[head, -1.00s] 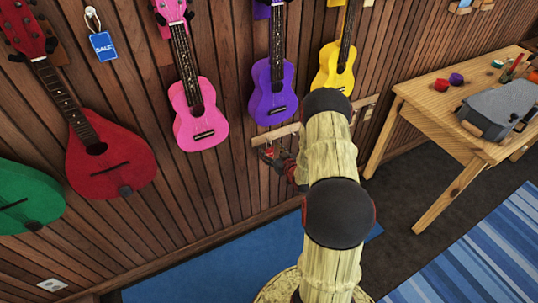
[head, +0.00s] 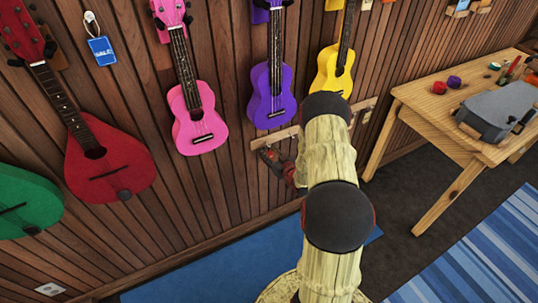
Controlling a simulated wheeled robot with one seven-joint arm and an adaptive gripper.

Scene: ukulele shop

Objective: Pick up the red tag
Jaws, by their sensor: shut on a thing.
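My gripper (head: 268,155) is at the wooden wall, just under a light wooden strip (head: 274,138) below the purple ukulele. It is small in the picture and partly behind my own arm. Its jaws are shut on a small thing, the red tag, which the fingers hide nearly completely. I cannot tell how the tag sits in the jaws or whether it still touches the wall.
Pink (head: 194,110), purple (head: 271,85) and yellow (head: 333,70) ukuleles hang above. A blue tag (head: 102,50) hangs at upper left. A wooden table (head: 430,95) with a grey case (head: 495,108) stands at right. The wall below the gripper is bare.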

